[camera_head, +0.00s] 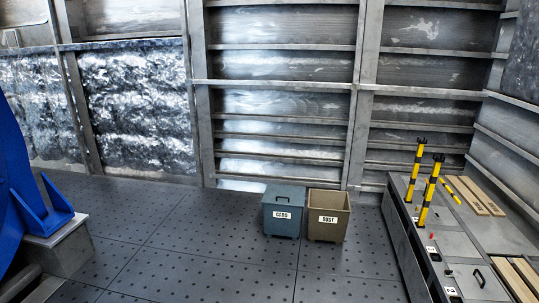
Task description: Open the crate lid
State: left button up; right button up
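A long grey metal unit (397,235) stands at the right wall. A flat panel with a black handle (479,278) lies closed in its top near the front. I cannot tell whether this panel is the crate lid. A blue-grey bin marked CARD (282,225) stands on the floor near the back wall, with a closed lid (284,195) that has a dark handle on top. Neither of my grippers is in view.
An open brown bin marked DUST (329,228) stands beside the CARD bin. Two yellow-black posts (430,193) rise from the grey unit, and wooden slats (482,195) lie on it. A blue structure (35,195) stands at left on a grey block (60,248). The middle floor (190,245) is clear.

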aim_at(281, 194)
jog(key=i, duration=1)
jog(key=i+u, duration=0.1)
jog(key=i, duration=0.9)
jog(key=i+l, duration=0.15)
jog(key=i, duration=0.8)
jog(key=i+l, duration=0.1)
jog(key=i, duration=0.9)
jog(key=u, duration=0.05)
